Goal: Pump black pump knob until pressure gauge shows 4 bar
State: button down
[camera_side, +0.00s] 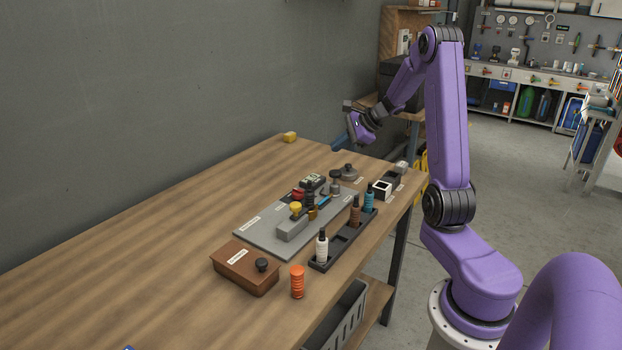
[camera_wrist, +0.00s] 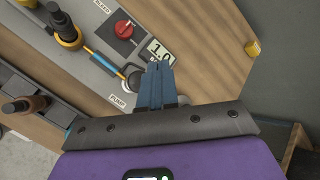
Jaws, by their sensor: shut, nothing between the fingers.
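The black pump knob (camera_side: 335,174) stands upright on its grey post at the far end of the grey board. In the wrist view the knob (camera_wrist: 134,79) is beside the fingers, next to the "PUMP" label and the blue hose, partly covered. The pressure gauge (camera_side: 312,179) is a small digital display. In the wrist view the gauge (camera_wrist: 157,50) appears to read 1.0, with its lower edge behind the fingertips. My gripper (camera_wrist: 160,66) is shut and empty. In the side view my gripper (camera_side: 338,142) hangs beyond the knob and above it, apart from it.
A black rack (camera_side: 338,245) with several bottles stands alongside. A brown box (camera_side: 240,271) and an orange cylinder (camera_side: 297,282) are nearer.

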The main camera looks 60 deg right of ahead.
aim_at(338, 172)
dwell(0.5)
notch_tip(338, 172, up, 4)
jog(key=shift+f, duration=0.1)
dwell(0.4)
jog(key=shift+f, duration=4.45)
jog(key=shift+f, duration=0.2)
jog(key=shift+f, duration=0.2)
